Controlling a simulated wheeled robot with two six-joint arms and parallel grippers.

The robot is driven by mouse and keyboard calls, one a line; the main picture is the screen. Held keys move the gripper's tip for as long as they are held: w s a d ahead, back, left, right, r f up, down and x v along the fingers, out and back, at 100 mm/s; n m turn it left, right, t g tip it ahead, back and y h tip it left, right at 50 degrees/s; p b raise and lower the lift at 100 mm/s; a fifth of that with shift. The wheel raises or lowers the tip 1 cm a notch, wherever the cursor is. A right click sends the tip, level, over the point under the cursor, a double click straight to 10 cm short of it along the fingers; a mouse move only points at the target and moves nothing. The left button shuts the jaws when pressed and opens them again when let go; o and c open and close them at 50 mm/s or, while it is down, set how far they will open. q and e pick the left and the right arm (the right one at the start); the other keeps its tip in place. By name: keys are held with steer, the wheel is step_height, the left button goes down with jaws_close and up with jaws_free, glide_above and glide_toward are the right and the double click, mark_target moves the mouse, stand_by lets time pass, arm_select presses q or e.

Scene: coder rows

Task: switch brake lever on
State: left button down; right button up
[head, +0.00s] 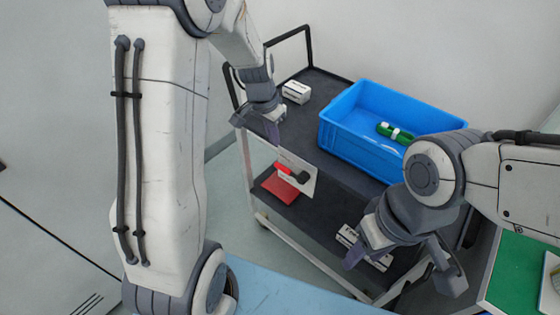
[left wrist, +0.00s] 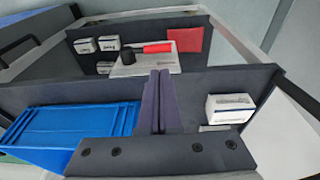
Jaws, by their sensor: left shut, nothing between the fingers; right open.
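I cannot make out a brake lever for certain in either view. A red-handled piece with a black head (head: 285,169) is in front of a white plate (head: 310,184) at the cart's near left side. The same red-handled piece (left wrist: 158,48) and white plate (left wrist: 150,67) show in the left wrist view, beyond the fingertips. I cannot tell if that piece is the lever. My left gripper (head: 275,138) is shut and empty, pointing down above the piece, apart from it in the picture. My right gripper (head: 404,268) is open and empty at the cart's near right.
The cart's upper shelf (head: 318,83) holds a blue bin (head: 350,148) with green items (head: 388,130) and a small white box (head: 297,91). The lower shelf has a red pad (head: 280,188) and white boxes (head: 347,236). A green surface (head: 520,270) lies at right.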

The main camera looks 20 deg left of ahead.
mark_target(282, 167)
arm_select(q)
steer(key=f, duration=0.4)
steer(key=w+f, duration=0.1)
steer(key=f, duration=0.2)
steer(key=w+d+f, duration=0.1)
steer(key=f, duration=0.3)
steer(key=shift+f, duration=0.35)
arm_select(e)
steer(key=shift+f, duration=0.25)
arm_select(q)
steer(key=shift+b, duration=0.35)
arm_select(e)
steer(key=shift+f, duration=0.1)
